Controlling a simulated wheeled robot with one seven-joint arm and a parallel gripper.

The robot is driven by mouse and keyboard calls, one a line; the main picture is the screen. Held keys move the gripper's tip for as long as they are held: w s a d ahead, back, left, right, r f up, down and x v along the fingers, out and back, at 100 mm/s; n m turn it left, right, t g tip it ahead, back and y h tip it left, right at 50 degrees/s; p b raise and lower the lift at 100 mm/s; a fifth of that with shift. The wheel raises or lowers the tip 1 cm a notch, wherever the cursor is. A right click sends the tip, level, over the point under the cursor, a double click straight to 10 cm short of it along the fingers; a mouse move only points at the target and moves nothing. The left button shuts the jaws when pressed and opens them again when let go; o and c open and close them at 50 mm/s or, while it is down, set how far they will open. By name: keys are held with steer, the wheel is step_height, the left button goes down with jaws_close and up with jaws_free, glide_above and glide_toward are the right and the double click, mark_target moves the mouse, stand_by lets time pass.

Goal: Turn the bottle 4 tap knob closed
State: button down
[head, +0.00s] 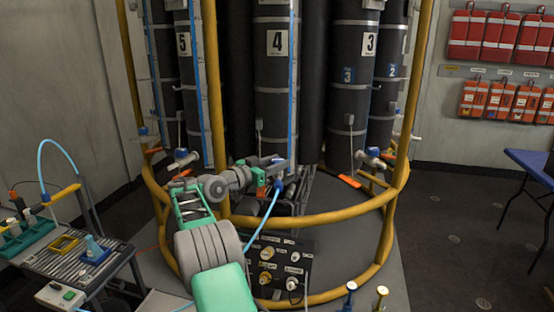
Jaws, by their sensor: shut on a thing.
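The bottle marked 4 (277,80) stands upright in the middle of the rosette, with a white number plate. My arm reaches in from below to its lower end, and my gripper (272,170) is at the tap there. The gripper is shut on the bottle 4 tap knob, which is mostly hidden by the jaws and wrist. A blue fitting (278,184) shows just below the jaws, with a light blue hose (262,218) running down from it. The knob's turn angle cannot be made out.
Yellow frame rails (310,218) ring the bottles close around my arm. The bottle 5 tap (183,158) and bottle 3 tap (374,157) stand to either side. A black valve panel (280,265) is below. A workbench (85,262) is at the left.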

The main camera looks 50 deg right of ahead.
steer(key=shift+r+m+g+p, duration=0.1)
steer(key=shift+m+g+p, duration=0.5)
steer(key=shift+g+p, duration=0.35)
steer(key=shift+s+m+g+y+p, duration=0.1)
steer(key=shift+m+g+y+p, duration=0.2)
steer(key=shift+g+y+p, duration=0.15)
steer(key=c, duration=1.3)
jaws_free()
steer(key=shift+d, duration=0.1)
steer(key=shift+o, duration=1.3)
steer(key=shift+d, duration=0.1)
steer(key=shift+o, duration=0.9)
steer(key=shift+f+t+b, duration=0.25)
steer(key=shift+t+b, duration=0.15)
steer(key=shift+b, duration=0.3)
